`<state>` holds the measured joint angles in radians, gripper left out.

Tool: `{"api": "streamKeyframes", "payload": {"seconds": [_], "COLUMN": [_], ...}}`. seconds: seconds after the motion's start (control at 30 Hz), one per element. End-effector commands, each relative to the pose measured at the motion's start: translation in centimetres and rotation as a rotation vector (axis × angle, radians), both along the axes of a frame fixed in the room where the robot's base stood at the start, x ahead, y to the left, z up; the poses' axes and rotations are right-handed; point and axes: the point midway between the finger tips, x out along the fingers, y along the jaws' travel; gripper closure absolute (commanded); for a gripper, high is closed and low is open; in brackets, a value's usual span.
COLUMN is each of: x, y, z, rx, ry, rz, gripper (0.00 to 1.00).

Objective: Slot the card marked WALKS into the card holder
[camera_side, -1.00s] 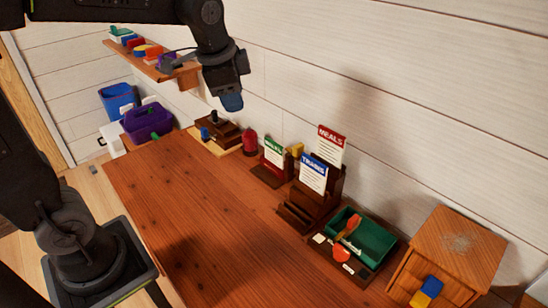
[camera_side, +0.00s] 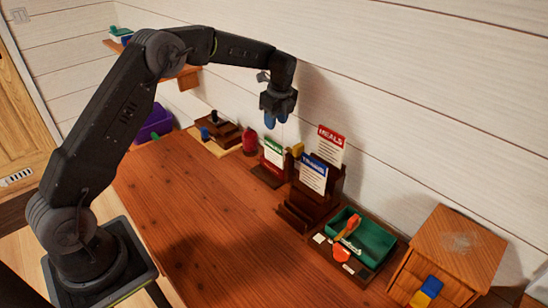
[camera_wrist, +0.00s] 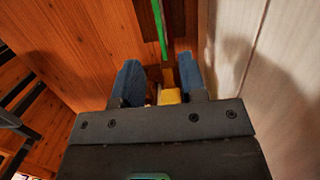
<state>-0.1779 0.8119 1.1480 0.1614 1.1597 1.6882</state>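The green-headed card, which reads as WALKS (camera_side: 273,151), stands upright in a small dark wooden stand (camera_side: 268,178) near the wall. The dark stepped wooden card holder (camera_side: 298,215) is to its right, holding a blue-headed card (camera_side: 313,173) and a red-headed MEALS card (camera_side: 330,145). My gripper (camera_side: 275,120) is above the green-headed card, pointing down, empty and apart from it. In the wrist view my gripper (camera_wrist: 158,82) has its blue fingers spread. The green card's edge (camera_wrist: 160,30) shows thinly beyond the gap between them.
A yellow object (camera_side: 297,150) is behind the cards; a yellow piece also shows between the fingers in the wrist view (camera_wrist: 170,96). A red object (camera_side: 250,141) stands left of the green card. A green tray (camera_side: 369,240) is to the right. The table's (camera_side: 190,215) front is clear.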

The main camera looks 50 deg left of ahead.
Motion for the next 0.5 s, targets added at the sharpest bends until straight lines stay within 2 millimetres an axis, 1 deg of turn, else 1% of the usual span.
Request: {"api": "streamKeyframes", "payload": {"seconds": [0.03, 0.2, 0.3, 0.5], "x": [-0.1, -0.1, -0.1, 0.0], "y": [0.2, 0.6, 0.8, 0.8], "z": [-1.3, -4.2, -5.3, -6.2], "rx": [-0.001, 0.000, 0.000, 0.000], "ry": [0.006, 0.004, 0.003, 0.001], "rz": [0.001, 0.002, 0.002, 0.002], "gripper": [0.62, 0.62, 0.62, 0.62]}}
